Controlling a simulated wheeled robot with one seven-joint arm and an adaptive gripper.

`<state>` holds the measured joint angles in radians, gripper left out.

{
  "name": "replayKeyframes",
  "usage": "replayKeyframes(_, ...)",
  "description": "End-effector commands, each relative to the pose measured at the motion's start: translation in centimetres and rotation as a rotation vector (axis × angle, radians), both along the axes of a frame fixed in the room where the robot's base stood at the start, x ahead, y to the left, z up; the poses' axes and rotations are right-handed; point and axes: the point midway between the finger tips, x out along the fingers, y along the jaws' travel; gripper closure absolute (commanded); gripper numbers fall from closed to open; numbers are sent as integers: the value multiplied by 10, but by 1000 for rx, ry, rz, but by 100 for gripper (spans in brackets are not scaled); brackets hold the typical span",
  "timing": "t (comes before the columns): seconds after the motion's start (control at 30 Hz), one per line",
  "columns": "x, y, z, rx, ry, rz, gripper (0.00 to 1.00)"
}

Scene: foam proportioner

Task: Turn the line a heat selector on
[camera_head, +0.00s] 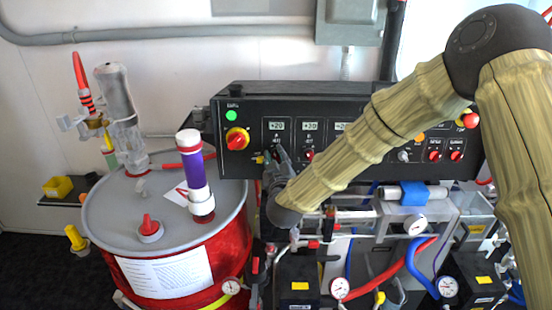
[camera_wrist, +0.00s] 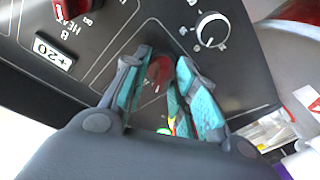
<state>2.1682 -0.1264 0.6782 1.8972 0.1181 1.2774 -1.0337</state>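The control panel (camera_head: 330,110) is black, with small number displays along its top. The line A heat selector (camera_wrist: 158,74) is a red knob low on the panel's left part. In the wrist view it sits between my fingertips, partly covered by them. In the head view my gripper (camera_head: 275,160) hides it, below the leftmost display (camera_head: 276,125). My gripper (camera_wrist: 164,62) has its teal-padded fingers drawn together on both sides of the knob and seems to touch it. The knob's pointer marking is too hidden to read.
The line B red knob (camera_head: 309,155) is just right of my gripper. A red-and-yellow main switch (camera_head: 237,138) and a lit green lamp (camera_head: 231,116) are to the left. A red drum (camera_head: 185,265) with a purple-and-white cylinder (camera_head: 192,170) stands at left. Hoses and gauges (camera_head: 340,288) crowd below.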

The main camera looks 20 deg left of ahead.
Motion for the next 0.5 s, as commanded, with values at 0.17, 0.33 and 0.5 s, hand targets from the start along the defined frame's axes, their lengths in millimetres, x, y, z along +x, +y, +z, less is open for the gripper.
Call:
replayKeyframes(0.17, 0, 0, 0, 2, 1, 0, 97)
replayKeyframes(0.33, 0, 0, -1, 24, 6, -4, 97)
replayKeyframes(0.5, 0, 0, -3, 95, 27, -19, 97)
